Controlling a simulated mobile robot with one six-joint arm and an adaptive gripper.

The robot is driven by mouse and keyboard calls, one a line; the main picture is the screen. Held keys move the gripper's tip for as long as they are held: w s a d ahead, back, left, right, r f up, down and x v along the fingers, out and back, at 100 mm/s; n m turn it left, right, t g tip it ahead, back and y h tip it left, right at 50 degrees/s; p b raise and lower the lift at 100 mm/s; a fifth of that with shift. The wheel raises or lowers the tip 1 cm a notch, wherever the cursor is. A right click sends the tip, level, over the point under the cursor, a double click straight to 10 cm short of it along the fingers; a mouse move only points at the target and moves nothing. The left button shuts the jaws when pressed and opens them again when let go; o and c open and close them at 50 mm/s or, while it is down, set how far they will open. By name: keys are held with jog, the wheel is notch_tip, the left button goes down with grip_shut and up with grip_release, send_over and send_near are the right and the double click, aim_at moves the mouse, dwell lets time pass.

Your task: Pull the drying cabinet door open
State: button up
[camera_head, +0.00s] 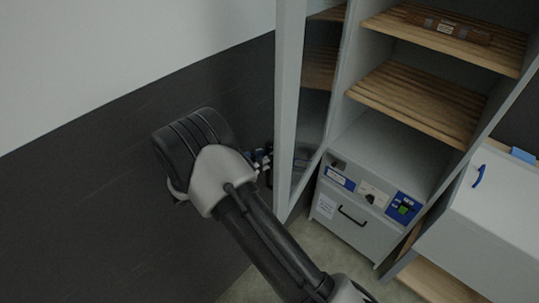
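The drying cabinet (367,147) is a tall grey unit with wooden slatted shelves, and its inside is in plain view. Its door (289,110) stands swung open on the left side, with a pale frame and a dark panel. My gripper (264,158) is at the outer left side of the door's edge, mostly hidden by my wrist and the door. I cannot tell whether its fingers touch the door or a handle. The door's handle is not clearly visible.
A slatted shelf (420,100) and a brown object (445,27) on the upper shelf are inside the cabinet. A lower drawer (352,222) has a black handle. A white cabinet (500,215) with a blue handle stands right. A dark wall panel (90,200) is close on the left.

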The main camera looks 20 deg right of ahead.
jog(key=shift+o, duration=1.3)
jog(key=shift+s+a+r, duration=0.1)
jog(key=shift+s+a, duration=0.05)
jog(key=shift+a, duration=0.15)
jog(key=shift+o, duration=0.9)
jog(key=shift+d, duration=0.2)
jog(key=a, duration=0.7)
jog(key=shift+s+a, duration=0.25)
jog(key=shift+s, duration=0.2)
jog(key=shift+s, duration=0.1)
